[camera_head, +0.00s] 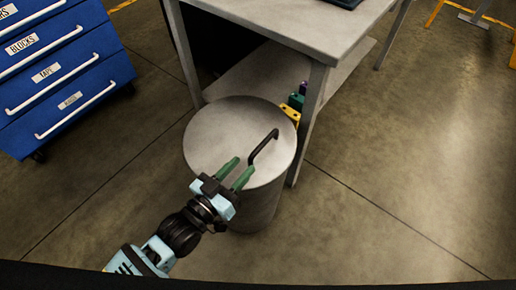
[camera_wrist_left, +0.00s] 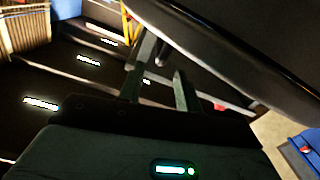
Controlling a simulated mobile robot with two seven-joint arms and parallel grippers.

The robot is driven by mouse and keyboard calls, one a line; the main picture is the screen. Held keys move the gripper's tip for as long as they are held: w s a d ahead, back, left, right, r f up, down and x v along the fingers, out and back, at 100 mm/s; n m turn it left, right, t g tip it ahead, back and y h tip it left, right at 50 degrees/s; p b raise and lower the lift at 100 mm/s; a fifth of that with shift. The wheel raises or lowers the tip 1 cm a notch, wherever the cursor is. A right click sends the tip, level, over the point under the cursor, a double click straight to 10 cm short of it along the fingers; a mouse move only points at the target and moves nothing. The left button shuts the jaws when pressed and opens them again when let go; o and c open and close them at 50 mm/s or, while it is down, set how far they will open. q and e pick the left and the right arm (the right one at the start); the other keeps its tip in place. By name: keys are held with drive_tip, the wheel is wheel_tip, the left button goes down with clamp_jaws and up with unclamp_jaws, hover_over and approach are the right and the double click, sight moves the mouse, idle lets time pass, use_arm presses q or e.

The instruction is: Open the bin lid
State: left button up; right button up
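The bin (camera_head: 258,208) is a grey cylinder standing on the floor beside the workbench. Its round grey lid (camera_head: 215,130) is on, with a black bar handle (camera_head: 264,145) on the right side of its top. My left gripper (camera_head: 246,165) is over the lid's front edge, its two green fingers apart and pointing at the near end of the handle. In the left wrist view the open fingers (camera_wrist_left: 165,62) are dark, with a dark bar end near their tips and a large dark curved surface above. I cannot tell whether they touch the handle. My right gripper is out of view.
The grey workbench (camera_head: 290,28) stands right behind the bin, its leg (camera_head: 310,120) close to the lid. Yellow, green and purple items (camera_head: 292,112) sit by that leg. A blue drawer cabinet (camera_head: 60,75) stands at left. The floor in front and at right is clear.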

sight(251, 157)
use_arm(q)
drive_tip(key=shift+b+x, duration=0.7)
drive_tip(key=shift+x, duration=3.15)
clamp_jaws()
